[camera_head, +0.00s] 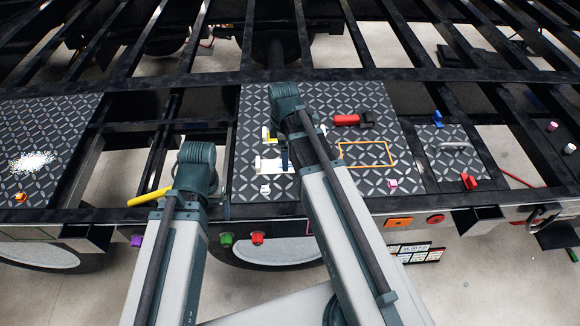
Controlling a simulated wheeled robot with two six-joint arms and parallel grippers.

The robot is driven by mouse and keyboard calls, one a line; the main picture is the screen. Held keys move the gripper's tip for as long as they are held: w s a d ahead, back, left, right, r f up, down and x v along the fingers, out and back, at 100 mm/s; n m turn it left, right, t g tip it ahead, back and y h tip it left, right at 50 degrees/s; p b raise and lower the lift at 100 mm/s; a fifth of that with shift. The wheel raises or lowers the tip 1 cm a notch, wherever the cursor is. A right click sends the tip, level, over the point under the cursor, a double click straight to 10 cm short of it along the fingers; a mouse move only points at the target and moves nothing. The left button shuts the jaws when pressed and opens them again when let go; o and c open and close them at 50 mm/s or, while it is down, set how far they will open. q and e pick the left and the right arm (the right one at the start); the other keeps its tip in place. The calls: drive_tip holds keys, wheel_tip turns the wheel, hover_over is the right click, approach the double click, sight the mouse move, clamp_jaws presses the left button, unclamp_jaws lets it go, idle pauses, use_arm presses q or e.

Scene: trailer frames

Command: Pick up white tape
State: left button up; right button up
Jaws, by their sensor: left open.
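A small white roll (569,148), which looks like the white tape, lies at the far right of the head view, beyond the patterned panels. A second small white piece (265,188) lies on the middle patterned panel; its kind is hard to tell. My left arm (195,165) rises from the lower left, its bent joint in front of the middle panel's left edge. My left gripper is open, with its fingers hard to make out. My right arm (290,105) reaches over the middle panel.
The middle panel (350,100) holds a red-and-black item (352,119), a thin orange frame (366,154) and a pink piece (391,184). A yellow bar (149,196) lies left of it. Dark trailer beams (300,77) cross the view, with open gaps between them.

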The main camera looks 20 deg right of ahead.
drive_tip(key=f+b, duration=0.2)
drive_tip(key=f, duration=0.1)
drive_tip(key=f+b, duration=0.1)
drive_tip(key=b, duration=0.1)
drive_tip(key=shift+w+d+f, duration=0.15)
drive_tip(key=shift+d+f, duration=0.1)
drive_tip(key=shift+f, duration=0.1)
use_arm(q)
wheel_tip(320, 180, down, 5)
drive_tip(key=shift+r, duration=0.2)
use_arm(e)
drive_tip(key=shift+r, duration=0.1)
drive_tip(key=shift+c, duration=0.2)
